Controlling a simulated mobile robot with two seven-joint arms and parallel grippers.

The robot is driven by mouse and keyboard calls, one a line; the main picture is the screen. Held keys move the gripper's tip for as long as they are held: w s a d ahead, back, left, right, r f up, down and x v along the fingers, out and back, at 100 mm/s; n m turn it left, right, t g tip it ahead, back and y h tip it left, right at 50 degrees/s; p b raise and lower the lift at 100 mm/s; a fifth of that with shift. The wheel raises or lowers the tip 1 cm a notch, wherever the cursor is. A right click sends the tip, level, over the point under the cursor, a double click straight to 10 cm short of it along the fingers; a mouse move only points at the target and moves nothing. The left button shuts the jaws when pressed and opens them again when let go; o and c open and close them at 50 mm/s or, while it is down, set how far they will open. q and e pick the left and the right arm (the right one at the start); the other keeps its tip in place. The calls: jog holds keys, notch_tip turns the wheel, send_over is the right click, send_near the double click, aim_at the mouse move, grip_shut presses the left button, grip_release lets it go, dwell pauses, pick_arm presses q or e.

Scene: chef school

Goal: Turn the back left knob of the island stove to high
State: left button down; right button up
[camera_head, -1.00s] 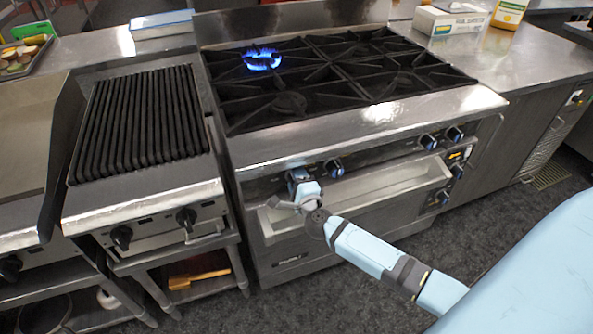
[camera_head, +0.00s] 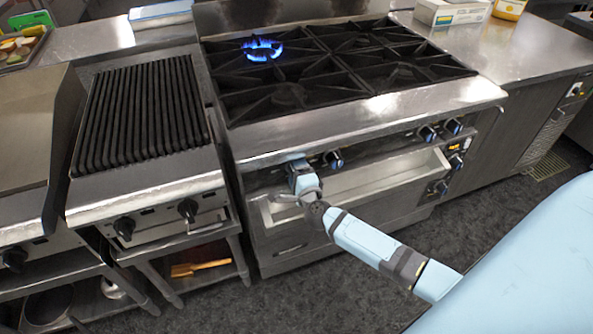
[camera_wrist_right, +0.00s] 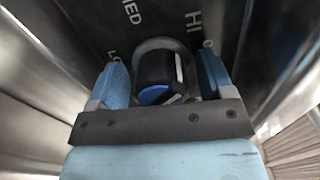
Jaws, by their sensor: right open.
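The island stove (camera_head: 355,110) has a black grate top, and a blue flame (camera_head: 262,49) burns at its back left burner. My right gripper (camera_head: 300,165) is at the left end of the stove's front panel and hides the knob there in the head view. In the right wrist view, the black and blue knob (camera_wrist_right: 160,75) sits between the two light blue fingers of the open gripper (camera_wrist_right: 163,85). Its white mark points up and slightly right, near the printed HI. A gap shows beside the fingers. My left gripper is not in view.
Another knob (camera_head: 333,158) is just right of my gripper, and more knobs (camera_head: 427,133) are farther right. An open drawer-like tray (camera_head: 370,180) lies below the panel. A ribbed grill (camera_head: 140,112) stands left of the stove.

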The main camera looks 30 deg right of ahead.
jog(key=v, duration=1.3)
jog(key=shift+s+a, duration=0.15)
jog(key=shift+s, duration=0.2)
jog(key=shift+r, duration=0.1)
jog(key=shift+a, duration=0.1)
